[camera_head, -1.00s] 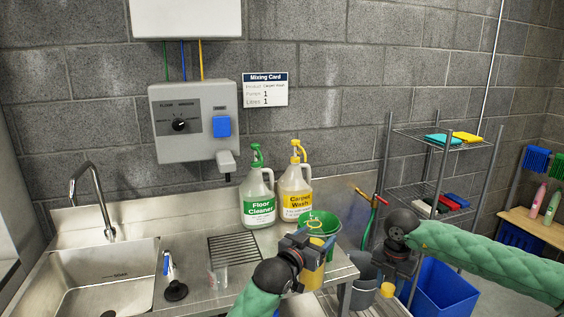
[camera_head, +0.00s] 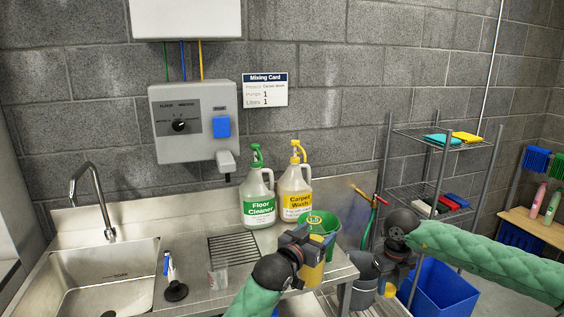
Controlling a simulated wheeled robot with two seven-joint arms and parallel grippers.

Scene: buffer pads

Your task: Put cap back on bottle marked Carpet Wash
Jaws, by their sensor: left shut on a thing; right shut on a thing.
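My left gripper (camera_head: 306,243) is shut on a yellow bottle (camera_head: 312,274) above the front right edge of the steel counter. The gripper hides much of the bottle, and I cannot read its label. My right gripper (camera_head: 393,277) is shut on a small yellow cap (camera_head: 389,290), to the right of the bottle and lower in the picture. The cap and bottle are apart. A white jug marked Carpet Wash (camera_head: 295,193), with a yellow pump on top, stands at the back of the counter.
A white jug marked Floor Cleaner (camera_head: 257,203) stands left of the Carpet Wash jug. A green bucket (camera_head: 331,226) is behind my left gripper. A grey bucket (camera_head: 362,268) is between my grippers. A blue bin (camera_head: 446,289) is at the right. A sink (camera_head: 100,280) is at the left.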

